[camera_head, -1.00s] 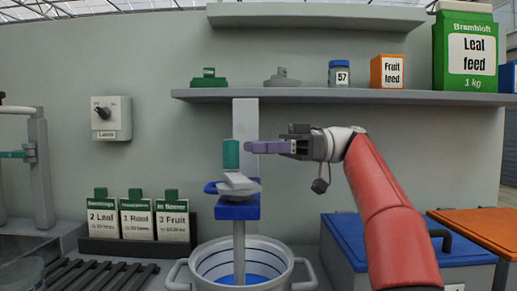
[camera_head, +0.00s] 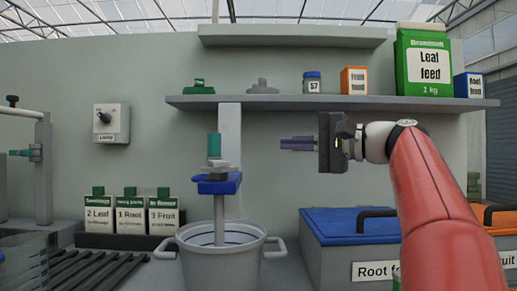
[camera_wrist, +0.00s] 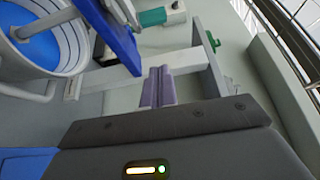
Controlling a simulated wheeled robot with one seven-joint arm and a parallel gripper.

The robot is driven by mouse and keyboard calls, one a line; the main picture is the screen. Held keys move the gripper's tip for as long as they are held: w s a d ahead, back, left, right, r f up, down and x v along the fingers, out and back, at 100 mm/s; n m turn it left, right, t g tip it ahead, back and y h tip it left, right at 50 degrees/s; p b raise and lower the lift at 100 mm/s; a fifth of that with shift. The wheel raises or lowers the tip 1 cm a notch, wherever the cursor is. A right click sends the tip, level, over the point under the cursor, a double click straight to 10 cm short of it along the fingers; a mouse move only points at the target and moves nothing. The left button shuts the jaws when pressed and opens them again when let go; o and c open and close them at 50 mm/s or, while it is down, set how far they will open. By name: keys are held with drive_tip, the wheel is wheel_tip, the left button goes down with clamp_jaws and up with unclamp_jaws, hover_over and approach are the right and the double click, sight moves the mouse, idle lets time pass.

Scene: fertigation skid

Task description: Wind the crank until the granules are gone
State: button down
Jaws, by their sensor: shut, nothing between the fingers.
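The crank's green upright handle (camera_head: 214,146) stands on a grey arm above the blue stirrer head (camera_head: 219,184). A grey shaft runs from the head down into the white pot (camera_head: 221,262). In the head view the pot's inside is mostly hidden by its rim, and I see no granules. The wrist view shows a blue surface (camera_wrist: 40,48) inside the pot. My gripper (camera_head: 283,144), with purple fingers, is shut and empty. It is level with the handle, apart from it on the right. The green handle also shows in the wrist view (camera_wrist: 152,17).
A shelf (camera_head: 330,104) above holds a jar, an orange Fruit feed box and a green Leaf feed carton (camera_head: 423,62). Several label packs (camera_head: 130,215) stand behind the pot at left. A blue-lidded bin (camera_head: 345,226) stands at right. A grey post (camera_head: 230,135) rises behind the crank.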

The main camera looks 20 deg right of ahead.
drive_tip(key=x, duration=0.4)
drive_tip(key=s+a+x, duration=0.1)
drive_tip(key=x, duration=0.3)
drive_tip(key=s+a+p+x, duration=0.1)
drive_tip(key=x, duration=0.3)
drive_tip(key=shift+w+a+n+g+y+p, duration=0.25)
drive_tip(key=shift+n+g+y+p, duration=0.25)
drive_tip(key=shift+n+g+y, duration=0.15)
